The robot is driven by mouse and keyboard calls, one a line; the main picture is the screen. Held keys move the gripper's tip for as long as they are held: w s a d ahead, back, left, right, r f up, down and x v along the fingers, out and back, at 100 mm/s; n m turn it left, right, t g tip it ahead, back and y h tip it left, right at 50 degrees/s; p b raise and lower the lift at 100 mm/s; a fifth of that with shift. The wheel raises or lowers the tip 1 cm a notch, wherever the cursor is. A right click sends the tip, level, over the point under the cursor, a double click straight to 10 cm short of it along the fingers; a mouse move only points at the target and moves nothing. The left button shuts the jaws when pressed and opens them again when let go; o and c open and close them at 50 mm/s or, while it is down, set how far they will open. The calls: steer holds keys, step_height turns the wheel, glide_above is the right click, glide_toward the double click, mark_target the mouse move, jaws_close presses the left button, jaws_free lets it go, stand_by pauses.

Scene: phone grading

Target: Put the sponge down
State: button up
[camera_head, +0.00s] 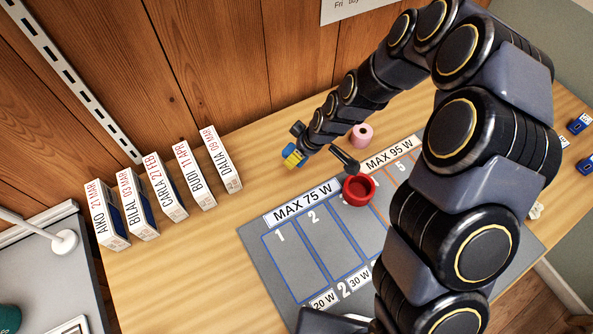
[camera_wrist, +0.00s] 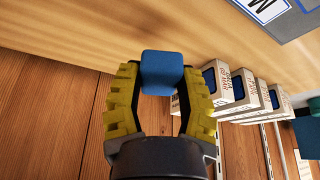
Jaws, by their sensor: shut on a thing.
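A plain blue block, which I take for the sponge (camera_wrist: 162,72), sits between the tips of my gripper (camera_wrist: 161,90) in the wrist view. The yellow ribbed fingers are shut on it, one on each side. In the head view my gripper (camera_head: 294,156) is over the wooden table (camera_head: 215,245), near the back wall, left of the pink roll. A bit of blue shows there between the yellow fingers. I cannot tell whether the block touches the table.
Several upright name-labelled boxes (camera_head: 147,187) stand to the left. The grey mat (camera_head: 262,262) with numbered lanes lies in front, with a red bowl (camera_head: 359,190) on it. A pink roll (camera_head: 362,135) stands behind the bowl. Bare table lies between boxes and mat.

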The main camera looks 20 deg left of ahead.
mark_target(295, 174)
step_height(295, 174, down, 8)
steer(key=shift+r, duration=0.25)
steer(key=o, duration=0.7)
steer(key=shift+f, duration=0.1)
steer(key=v, duration=1.2)
